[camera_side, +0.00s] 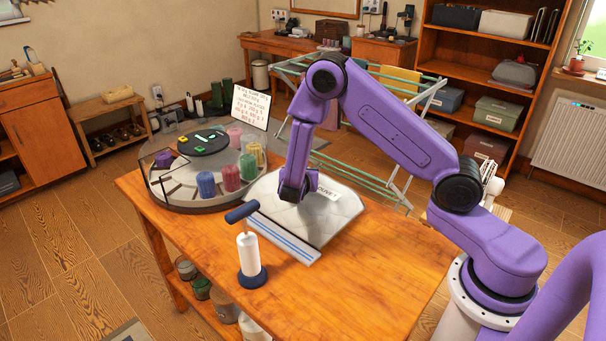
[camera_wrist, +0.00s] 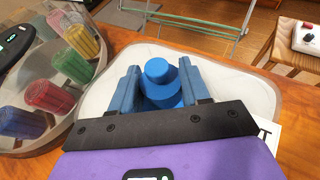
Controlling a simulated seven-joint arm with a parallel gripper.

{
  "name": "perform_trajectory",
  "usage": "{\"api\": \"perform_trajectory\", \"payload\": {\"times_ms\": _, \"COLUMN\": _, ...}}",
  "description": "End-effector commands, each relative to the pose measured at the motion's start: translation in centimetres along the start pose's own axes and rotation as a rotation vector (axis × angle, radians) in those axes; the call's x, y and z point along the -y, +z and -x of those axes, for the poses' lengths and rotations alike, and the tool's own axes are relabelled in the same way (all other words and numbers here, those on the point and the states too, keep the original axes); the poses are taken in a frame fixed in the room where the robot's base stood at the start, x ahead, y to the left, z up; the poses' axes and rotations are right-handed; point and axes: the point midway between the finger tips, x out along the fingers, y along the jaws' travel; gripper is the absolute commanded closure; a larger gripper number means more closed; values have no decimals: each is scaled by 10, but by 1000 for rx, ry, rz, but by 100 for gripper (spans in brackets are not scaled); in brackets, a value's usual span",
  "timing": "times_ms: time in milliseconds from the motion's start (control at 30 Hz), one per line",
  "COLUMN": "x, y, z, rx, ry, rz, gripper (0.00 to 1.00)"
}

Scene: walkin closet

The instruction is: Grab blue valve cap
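The blue valve cap (camera_wrist: 160,83) shows in the wrist view as a stepped round piece with a smaller round knob on top. It lies between the two blue fingers of my gripper (camera_wrist: 160,66), over the pale tray. The fingers are spread, one on each side of the cap; whether either touches it is hard to tell. In the side view my gripper (camera_side: 298,190) points down, low over the pale tray (camera_side: 338,222). The cap cannot be made out there. Its lower part is hidden by my gripper in the wrist view.
A round carousel (camera_side: 178,200) with blue, red, green and yellow containers stands left of the tray, also in the wrist view. A white dispenser with blue base and handle (camera_side: 248,258) stands at the table's front. The wooden table (camera_side: 375,275) is clear at front right.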

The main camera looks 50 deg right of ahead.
Motion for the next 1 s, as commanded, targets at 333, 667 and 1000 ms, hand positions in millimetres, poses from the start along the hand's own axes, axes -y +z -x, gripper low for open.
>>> {"api": "perform_trajectory", "payload": {"times_ms": 333, "x": 0, "y": 2, "z": 1, "rx": 0, "ry": 1, "rz": 0, "gripper": 82}}
{"api": "perform_trajectory", "payload": {"times_ms": 667, "x": -1, "y": 28, "z": 12, "rx": 1, "ry": 2, "rz": -4, "gripper": 82}}
{"api": "perform_trajectory", "payload": {"times_ms": 1000, "x": 29, "y": 63, "z": 57, "rx": 1, "ry": 4, "rz": -3, "gripper": 82}}
